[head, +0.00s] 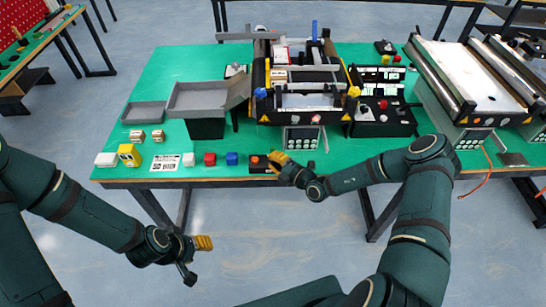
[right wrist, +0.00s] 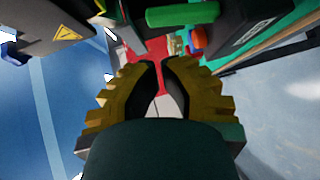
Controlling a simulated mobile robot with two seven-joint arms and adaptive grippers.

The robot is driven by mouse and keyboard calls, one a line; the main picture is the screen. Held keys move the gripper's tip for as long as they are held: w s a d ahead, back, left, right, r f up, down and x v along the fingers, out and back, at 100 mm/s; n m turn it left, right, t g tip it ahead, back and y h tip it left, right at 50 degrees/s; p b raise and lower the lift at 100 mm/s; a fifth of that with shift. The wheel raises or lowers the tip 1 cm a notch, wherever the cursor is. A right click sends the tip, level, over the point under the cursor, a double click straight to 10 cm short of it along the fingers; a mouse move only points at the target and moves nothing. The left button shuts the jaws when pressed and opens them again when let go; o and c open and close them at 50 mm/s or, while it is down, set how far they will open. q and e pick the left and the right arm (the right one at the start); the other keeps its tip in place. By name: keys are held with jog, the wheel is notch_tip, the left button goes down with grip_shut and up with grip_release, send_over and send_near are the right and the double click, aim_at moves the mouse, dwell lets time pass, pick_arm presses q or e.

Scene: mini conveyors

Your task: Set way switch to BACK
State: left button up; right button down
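I cannot pick out the way switch for certain; no label reading BACK is legible. A small black control box (head: 259,165) with an orange-red top part sits at the table's front edge. My right gripper (head: 280,158) is beside it, on its right. In the right wrist view its yellow fingers (right wrist: 160,90) curve in until their dark pads meet or nearly meet, with nothing seen held. A black control panel (head: 382,100) with lit displays, knobs and a red button stands right of the mini conveyor (head: 297,101). My left gripper (head: 203,243) hangs low, in front of the table.
A grey chute tray (head: 205,97) and a flat grey tray (head: 143,113) are on the left. A larger conveyor (head: 470,75) stands right. Floor in front is clear.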

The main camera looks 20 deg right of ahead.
jog(key=v, duration=1)
jog(key=shift+s+r, duration=0.25)
jog(key=shift+a+b, duration=0.15)
jog(key=shift+b, duration=0.15)
